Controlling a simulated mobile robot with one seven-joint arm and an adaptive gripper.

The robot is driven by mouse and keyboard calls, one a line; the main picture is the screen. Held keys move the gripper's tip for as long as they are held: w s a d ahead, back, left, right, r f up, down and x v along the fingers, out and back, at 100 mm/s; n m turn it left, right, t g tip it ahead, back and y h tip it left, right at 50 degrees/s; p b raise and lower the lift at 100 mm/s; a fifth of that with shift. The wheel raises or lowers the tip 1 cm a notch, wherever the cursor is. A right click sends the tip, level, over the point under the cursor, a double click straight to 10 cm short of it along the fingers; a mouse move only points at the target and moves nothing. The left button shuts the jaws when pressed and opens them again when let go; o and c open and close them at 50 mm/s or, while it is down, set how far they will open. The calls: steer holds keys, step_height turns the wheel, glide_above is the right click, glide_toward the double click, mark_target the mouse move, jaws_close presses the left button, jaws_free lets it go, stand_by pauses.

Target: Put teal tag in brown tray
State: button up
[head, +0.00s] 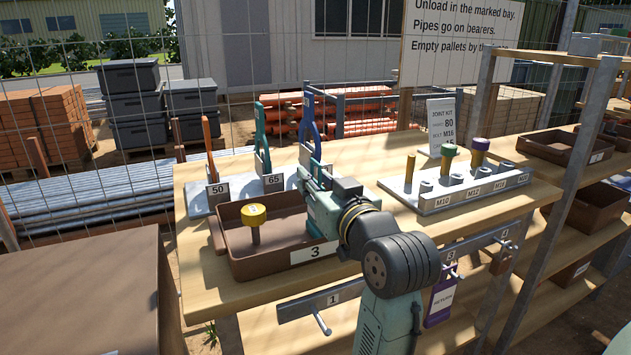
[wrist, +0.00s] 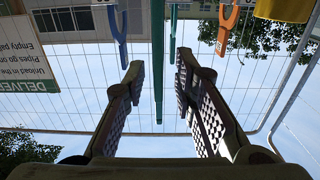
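I cannot make out a teal tag in either view; my arm hides part of the peg rail. The brown tray (head: 275,262), labelled 3, sits on the near part of the wooden table. A yellow-topped peg (head: 253,222) stands in it. My gripper (head: 314,176) is above the table at the tray's far right side. In the wrist view its fingers (wrist: 160,68) are apart, with nothing held. A teal upright tool (head: 262,142) stands in the grey rack marked 65; in the wrist view it shows between the fingers, beyond them.
An orange tool (head: 209,148) and a blue tool (head: 309,122) flank the teal one. A grey bolt block (head: 470,190) is at the right. A purple tag (head: 441,300) hangs on the front rail (head: 300,308). More brown trays (head: 560,147) fill the right shelves.

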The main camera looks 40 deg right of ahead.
steer(key=b+v, duration=0.1)
steer(key=v, duration=1)
steer(key=shift+s, duration=0.2)
steer(key=shift+f, duration=0.1)
